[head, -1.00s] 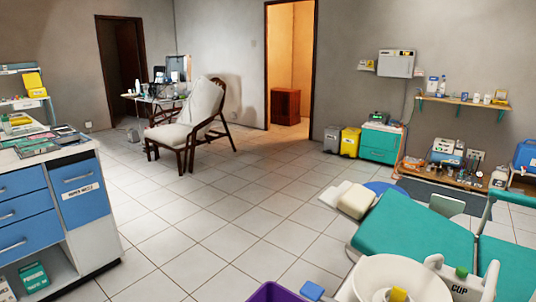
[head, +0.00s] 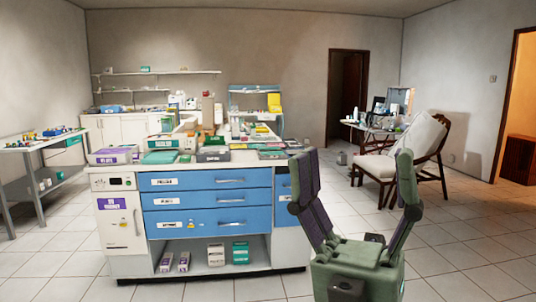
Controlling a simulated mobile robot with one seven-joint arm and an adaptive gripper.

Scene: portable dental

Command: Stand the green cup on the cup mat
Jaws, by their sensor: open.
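My gripper (head: 354,182) stands at the lower right of the head view with its two fingers pointing up and spread wide. It is open, with nothing between the fingers. I cannot make out the green cup or the cup mat in this view.
A cabinet with blue drawers (head: 207,200) stands ahead, its top crowded with boxes. A metal side table (head: 40,142) is at the far left. A white reclining chair (head: 418,146) and a cluttered folding table (head: 366,126) stand back right. Tiled floor (head: 450,250) is open at right.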

